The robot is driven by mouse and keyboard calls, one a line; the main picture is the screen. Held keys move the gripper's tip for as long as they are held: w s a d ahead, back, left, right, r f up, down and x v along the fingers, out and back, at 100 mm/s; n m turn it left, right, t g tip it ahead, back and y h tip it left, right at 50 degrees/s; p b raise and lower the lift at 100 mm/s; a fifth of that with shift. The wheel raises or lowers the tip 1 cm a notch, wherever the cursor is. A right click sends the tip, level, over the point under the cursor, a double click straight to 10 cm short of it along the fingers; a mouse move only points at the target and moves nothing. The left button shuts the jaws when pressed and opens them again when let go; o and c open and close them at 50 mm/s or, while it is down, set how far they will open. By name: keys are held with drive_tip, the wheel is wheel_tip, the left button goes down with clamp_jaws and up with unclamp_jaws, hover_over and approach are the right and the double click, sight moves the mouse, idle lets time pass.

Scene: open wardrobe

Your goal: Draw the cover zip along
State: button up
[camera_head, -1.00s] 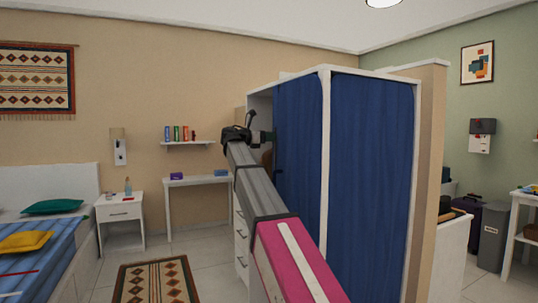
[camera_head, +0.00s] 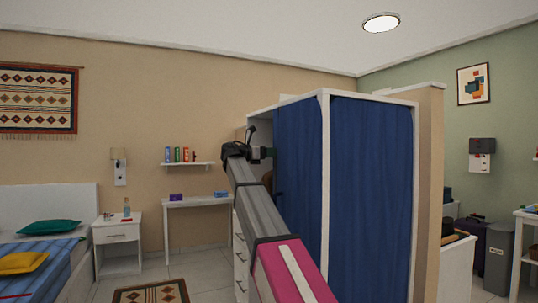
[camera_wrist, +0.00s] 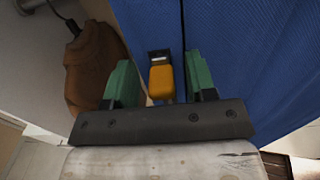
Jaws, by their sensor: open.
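The blue cover (camera_wrist: 235,50) fills the right of the wrist view and hangs as blue panels (camera_head: 298,150) on the wardrobe front in the head view. A dark zip line runs up the cover, with a yellow-orange zip pull (camera_wrist: 161,80) on a dark slider (camera_wrist: 159,56). My gripper (camera_wrist: 160,82) is open, its two green fingers on either side of the pull with a gap each side. In the head view my gripper (camera_head: 264,153) is at the wardrobe's left front edge; the pull cannot be made out there.
A brown garment (camera_wrist: 92,68) hangs left of my fingers inside the white wardrobe (camera_head: 325,200). White drawers (camera_head: 241,255) stand below my arm. A small desk (camera_head: 197,202), nightstand (camera_head: 118,238) and bed (camera_head: 75,272) are at left. A partition (camera_head: 430,170) stands right of the wardrobe.

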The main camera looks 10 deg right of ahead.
drive_tip(key=v, duration=1)
drive_tip(key=shift+a, duration=0.35)
drive_tip(key=shift+s, duration=0.1)
drive_tip(key=shift+f, duration=0.1)
drive_tip(key=s+d+f+m+y, duration=0.2)
drive_tip(key=d+f+y, duration=0.1)
drive_tip(key=f, duration=1.1)
drive_tip(key=s+d+f+m+y, duration=0.1)
drive_tip(key=d+f+m+y, duration=0.15)
drive_tip(key=f, duration=1.15)
drive_tip(key=s+d+f+m+y, duration=0.2)
drive_tip(key=d+f+y, duration=0.1)
drive_tip(key=f, duration=1.2)
drive_tip(key=s+f+m+g+y, duration=0.2)
drive_tip(key=s+f+m+y, duration=0.2)
drive_tip(key=s+f+m, duration=0.3)
drive_tip(key=s+f+m+g+y, duration=0.2)
drive_tip(key=s+f+m+y, duration=0.3)
drive_tip(key=s+f, duration=1.3)
wheel_tip(320, 180, down, 5)
drive_tip(key=shift+d+f+m+g, duration=0.1)
drive_tip(key=shift+d+m+g, duration=0.15)
drive_tip(key=shift+m, duration=1)
